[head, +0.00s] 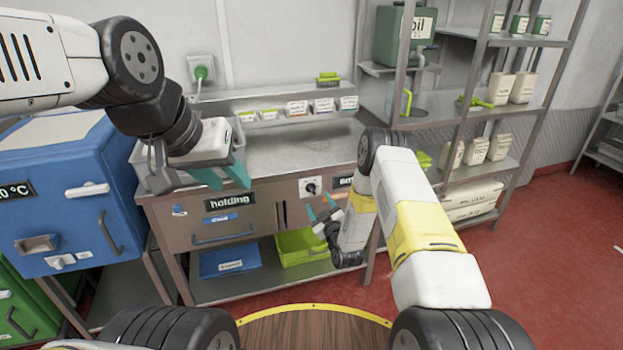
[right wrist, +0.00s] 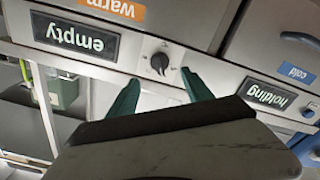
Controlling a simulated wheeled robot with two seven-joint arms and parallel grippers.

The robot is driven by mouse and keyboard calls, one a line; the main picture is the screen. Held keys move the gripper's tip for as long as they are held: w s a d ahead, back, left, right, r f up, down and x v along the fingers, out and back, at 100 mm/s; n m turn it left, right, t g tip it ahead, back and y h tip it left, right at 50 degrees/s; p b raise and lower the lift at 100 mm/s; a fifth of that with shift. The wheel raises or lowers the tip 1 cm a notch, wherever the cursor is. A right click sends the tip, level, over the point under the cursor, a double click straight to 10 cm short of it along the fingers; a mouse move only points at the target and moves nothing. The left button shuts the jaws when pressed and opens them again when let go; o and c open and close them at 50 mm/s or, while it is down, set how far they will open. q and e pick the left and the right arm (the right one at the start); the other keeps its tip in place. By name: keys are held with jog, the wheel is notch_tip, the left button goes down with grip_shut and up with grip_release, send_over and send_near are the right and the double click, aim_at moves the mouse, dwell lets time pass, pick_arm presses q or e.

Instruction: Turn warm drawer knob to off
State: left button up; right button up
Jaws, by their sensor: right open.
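The black knob (head: 311,187) sits on a pale square plate on the counter's front, between the "holding" label (head: 230,201) and a partly hidden label. In the right wrist view, upside down, the knob (right wrist: 160,62) lies between the "empty" sign (right wrist: 76,37) and the "holding" sign (right wrist: 270,95). An orange "warm" tag (right wrist: 112,10) is on the drawer on the "empty" side. My right gripper (right wrist: 160,80) is open, its green fingertips apart on either side of the knob's line; contact is not visible. It shows below the knob in the head view (head: 320,206). My left gripper (head: 231,180) is open and empty above the counter's left end.
A blue cabinet (head: 60,180) stands at the left. A green bin (head: 300,247) and a blue tray (head: 230,262) are on the lower shelf. A metal rack (head: 480,107) with containers stands at the right. Red floor is clear at the right.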

aim_at(312, 192)
jog(key=shift+x, duration=3.15)
jog(key=shift+w, duration=0.1)
grip_shut()
